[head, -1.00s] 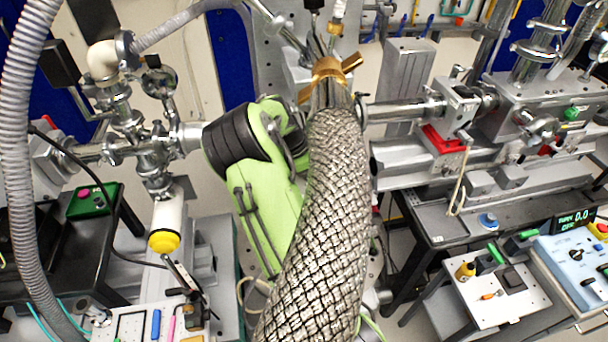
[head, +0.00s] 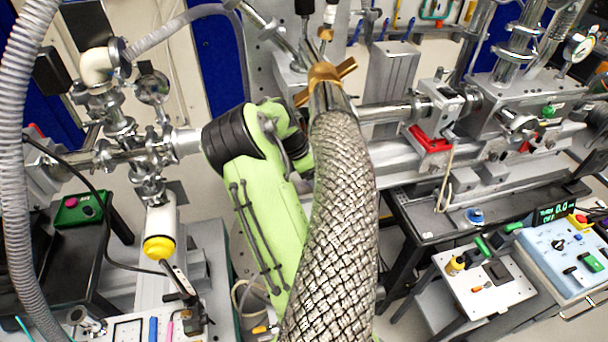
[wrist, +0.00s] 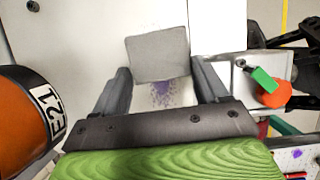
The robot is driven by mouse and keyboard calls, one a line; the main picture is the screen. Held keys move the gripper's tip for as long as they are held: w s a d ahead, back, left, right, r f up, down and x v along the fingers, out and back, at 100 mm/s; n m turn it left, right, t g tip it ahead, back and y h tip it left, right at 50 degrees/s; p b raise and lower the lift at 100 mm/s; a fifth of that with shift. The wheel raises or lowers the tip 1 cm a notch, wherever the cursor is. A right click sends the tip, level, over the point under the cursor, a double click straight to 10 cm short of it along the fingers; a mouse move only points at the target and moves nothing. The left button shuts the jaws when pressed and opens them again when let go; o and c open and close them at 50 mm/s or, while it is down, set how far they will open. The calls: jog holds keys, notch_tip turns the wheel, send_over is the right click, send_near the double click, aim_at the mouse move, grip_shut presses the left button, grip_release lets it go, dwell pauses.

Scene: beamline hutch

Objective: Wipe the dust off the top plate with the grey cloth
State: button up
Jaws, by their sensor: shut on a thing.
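In the wrist view my gripper (wrist: 161,72) is shut on the grey cloth (wrist: 158,52), a flat grey square that spans between the two fingertips. The cloth is over the pale top plate (wrist: 85,25); I cannot tell if it touches it. A speckled purple patch of dust (wrist: 163,94) shows on the plate between the fingers, just below the cloth in the picture. Any dust under the cloth is hidden. In the head view I cannot make out my gripper, the cloth or the dust.
In the wrist view an orange cylinder (wrist: 22,115) with a black labelled band stands close on the left. A green lever with a red-orange knob (wrist: 275,95) is on the right. In the head view a thick braided hose (head: 335,220) crosses the middle. A control box (head: 568,255) is at right.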

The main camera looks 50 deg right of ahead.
aim_at(300, 185)
jog(key=shift+w+a+r+m+p, duration=0.1)
jog(key=shift+a+r+m+p, duration=0.15)
jog(key=shift+r+p, duration=0.35)
jog(key=shift+w+a+f, duration=0.2)
jog(key=shift+w+a, duration=0.25)
jog(key=shift+a, duration=0.05)
jog(key=shift+w+a+f, duration=0.15)
jog(key=shift+w+a, duration=0.3)
jog(key=shift+w+a+f+p, duration=0.1)
jog(key=shift+w+a+p, duration=0.2)
jog(key=shift+a, duration=0.5)
jog(key=shift+w+a+f, duration=0.1)
jog(key=shift+w+a, duration=0.3)
jog(key=shift+a, duration=0.3)
jog(key=shift+w+a+f, duration=0.1)
jog(key=shift+w+a, duration=0.3)
jog(key=shift+a, duration=0.25)
jog(key=shift+r+p, duration=0.1)
jog(key=shift+p, duration=0.2)
notch_tip(300, 185, up, 4)
jog(key=p, duration=0.3)
jog(key=shift+r, duration=0.95)
